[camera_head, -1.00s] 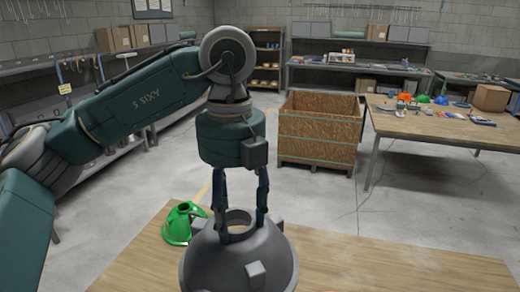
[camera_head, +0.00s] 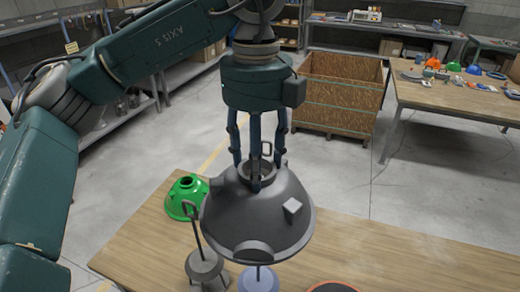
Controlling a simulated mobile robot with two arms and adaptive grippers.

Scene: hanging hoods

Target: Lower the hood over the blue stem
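The dark grey hood (camera_head: 250,222) is a wide dome with a neck ring on top and small blocks on its side. My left gripper (camera_head: 258,165) has its fingers around the neck and holds the hood above the table. The blue stem (camera_head: 258,280) shows only its round base and a short piece of shaft below the hood's front rim. My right gripper is out of view.
A dark disc with an orange rim (camera_head: 334,287) lies at the bottom edge. The table's right part is clear.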

